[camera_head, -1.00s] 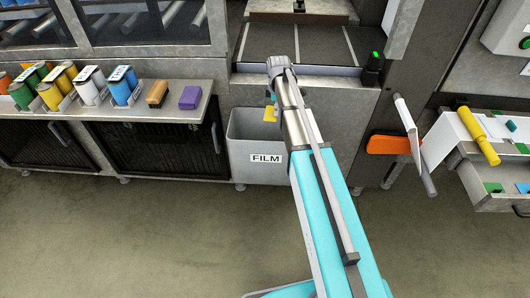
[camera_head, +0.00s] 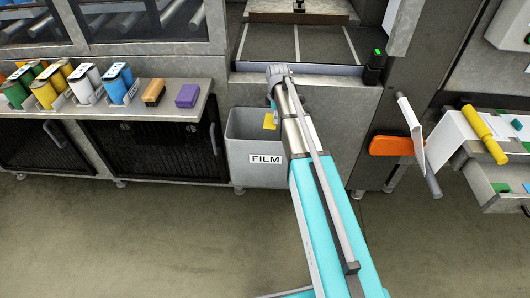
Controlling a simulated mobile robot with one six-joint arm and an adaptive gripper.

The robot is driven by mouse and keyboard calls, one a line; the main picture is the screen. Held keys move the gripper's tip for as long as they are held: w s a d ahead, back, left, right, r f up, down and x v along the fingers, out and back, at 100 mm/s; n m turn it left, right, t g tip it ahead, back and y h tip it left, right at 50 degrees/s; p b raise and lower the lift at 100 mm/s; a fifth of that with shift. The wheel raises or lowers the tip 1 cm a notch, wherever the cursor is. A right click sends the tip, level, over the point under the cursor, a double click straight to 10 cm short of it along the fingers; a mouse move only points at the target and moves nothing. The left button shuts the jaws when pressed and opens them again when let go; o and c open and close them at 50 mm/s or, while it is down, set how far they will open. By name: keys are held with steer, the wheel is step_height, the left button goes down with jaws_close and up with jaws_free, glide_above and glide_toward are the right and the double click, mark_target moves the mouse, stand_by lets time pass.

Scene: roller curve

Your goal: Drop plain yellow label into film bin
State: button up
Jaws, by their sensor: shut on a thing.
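The plain yellow label (camera_head: 270,121) shows as a small yellow patch just left of my arm's end. It appears over the mouth of the film bin. The film bin (camera_head: 239,151) is a grey open-topped box on the floor, with a white sign reading FILM on its front. My gripper (camera_head: 271,105) is mostly hidden behind my own arm's end, and only a small part shows above the label. It is shut on the label. My arm covers the bin's right side, and the bin's inside is only partly visible.
A metal shelf (camera_head: 60,114) left of the bin holds several coloured cans, an orange-brown block (camera_head: 153,92) and a purple block (camera_head: 187,96). Right of my arm are an orange handle-like object (camera_head: 391,146) and an open drawer (camera_head: 505,203). The floor in front is clear.

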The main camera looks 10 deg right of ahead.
steer(key=o, duration=0.8)
steer(key=shift+r, duration=0.25)
